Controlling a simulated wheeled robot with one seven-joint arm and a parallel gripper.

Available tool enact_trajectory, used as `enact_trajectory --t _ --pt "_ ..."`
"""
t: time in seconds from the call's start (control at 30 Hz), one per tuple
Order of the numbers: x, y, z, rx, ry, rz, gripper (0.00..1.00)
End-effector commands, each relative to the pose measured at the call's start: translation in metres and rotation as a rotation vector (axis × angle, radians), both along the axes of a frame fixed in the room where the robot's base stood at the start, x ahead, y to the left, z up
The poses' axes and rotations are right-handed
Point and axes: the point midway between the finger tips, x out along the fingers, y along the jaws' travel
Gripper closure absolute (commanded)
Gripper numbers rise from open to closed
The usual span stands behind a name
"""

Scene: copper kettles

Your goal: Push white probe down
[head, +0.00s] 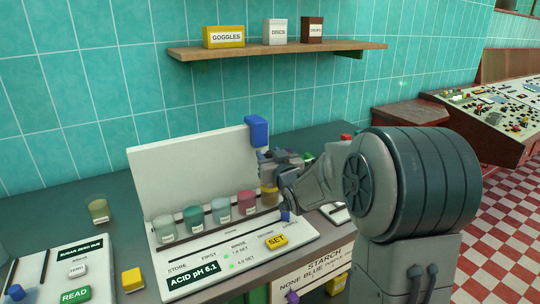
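I cannot make out a white probe in the head view; my arm hides part of the bench. A white station with an upright back panel (185,165) stands on the bench, its front label reading "ACID pH 6.1". A blue block (257,130) sits at the panel's upper right edge. My gripper (268,158) is just below that block, above the jar with amber contents (269,195). Its fingers are small and partly hidden, so I cannot tell whether they are open or shut. A blue knob (286,216) shows under my arm.
Several coloured jars (192,220) stand in a row on the station. A yellow SET button (276,241) is at its front right. At left are a second panel with a green READ button (76,295), a yellow cube (132,280) and a glass jar (98,211). A shelf (280,49) hangs above.

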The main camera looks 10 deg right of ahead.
Motion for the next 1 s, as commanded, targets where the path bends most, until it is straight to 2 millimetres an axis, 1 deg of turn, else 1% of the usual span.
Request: enact_trajectory --t 0.17,0.27,0.33,0.47,0.8,0.9,1.0 --pt "-0.001 0.000 0.001 -0.001 -0.003 0.000 0.59" --pt "-0.006 -0.001 0.001 -0.001 -0.004 0.000 0.59" --pt "-0.014 -0.002 0.002 -0.002 -0.005 0.000 0.59" --pt "-0.037 -0.006 0.002 -0.001 -0.004 -0.001 0.59" --pt "-0.102 -0.016 0.002 -0.001 -0.004 -0.002 0.59" --pt "-0.116 -0.018 0.002 -0.003 -0.003 -0.001 0.59" --pt "-0.127 -0.020 0.002 -0.001 -0.003 -0.001 0.59"
